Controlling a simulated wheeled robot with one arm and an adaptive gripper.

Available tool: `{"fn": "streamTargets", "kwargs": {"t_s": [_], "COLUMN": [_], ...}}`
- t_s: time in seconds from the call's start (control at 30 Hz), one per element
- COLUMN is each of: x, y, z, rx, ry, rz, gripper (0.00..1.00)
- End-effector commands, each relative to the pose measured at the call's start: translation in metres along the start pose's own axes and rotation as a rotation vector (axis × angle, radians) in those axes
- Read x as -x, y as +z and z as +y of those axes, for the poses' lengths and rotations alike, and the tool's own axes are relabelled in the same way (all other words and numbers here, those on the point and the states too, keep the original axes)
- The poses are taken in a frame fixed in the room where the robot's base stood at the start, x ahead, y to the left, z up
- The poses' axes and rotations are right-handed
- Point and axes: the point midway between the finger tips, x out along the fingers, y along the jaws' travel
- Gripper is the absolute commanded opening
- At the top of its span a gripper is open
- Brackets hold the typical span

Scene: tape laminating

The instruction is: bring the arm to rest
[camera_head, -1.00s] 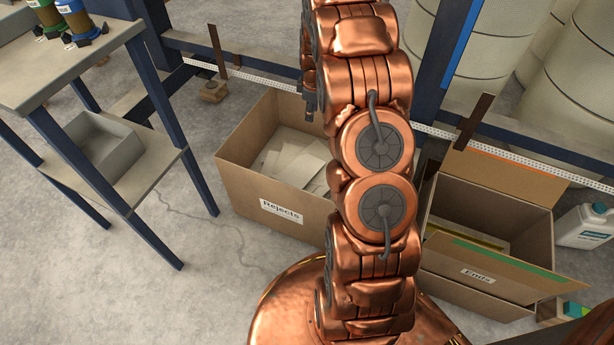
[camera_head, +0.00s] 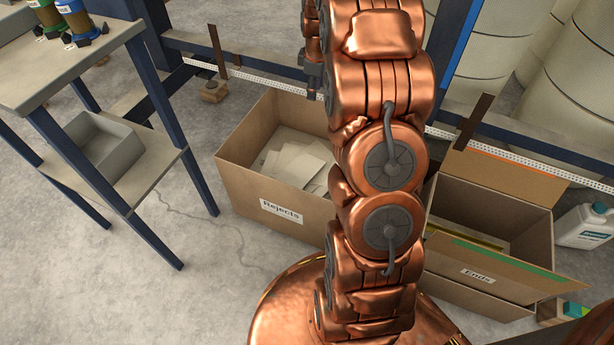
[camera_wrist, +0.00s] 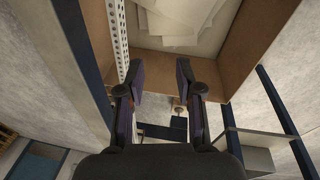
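My copper arm stands upright in the middle of the head view, bent towards the far side. In the wrist view my gripper (camera_wrist: 160,77) has its two dark fingers apart with a gap between them. Nothing is held between the fingers. The open Rejects box (camera_wrist: 232,50) with pale sheets (camera_wrist: 180,22) in it lies beyond the fingertips in the wrist view. In the head view the fingertips cannot be made out.
The Rejects box (camera_head: 255,190) and the Ends box (camera_head: 470,272) stand either side of my arm. A workbench (camera_head: 75,75) with bottles and a grey bin (camera_head: 105,150) is at left. A white jug (camera_head: 585,225) is at right. Floor (camera_head: 215,275) at lower left is clear.

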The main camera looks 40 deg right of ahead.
Motion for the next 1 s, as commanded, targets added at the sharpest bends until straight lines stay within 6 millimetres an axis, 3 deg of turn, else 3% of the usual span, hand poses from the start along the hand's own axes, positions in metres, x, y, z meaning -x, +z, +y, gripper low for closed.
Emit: {"fn": "streamTargets", "kwargs": {"t_s": [0.2,0.7,0.87,1.0], "x": [0.019,0.026,0.066,0.122], "y": [0.0,-0.001,-0.011,-0.022], "z": [0.0,-0.002,-0.022,-0.057], "rx": [0.0,-0.003,-0.033,-0.088], "ry": [0.0,-0.002,-0.016,-0.043], "rz": [-0.001,-0.001,-0.004,-0.014], "gripper": [0.35,0.35,0.35,0.35]}}
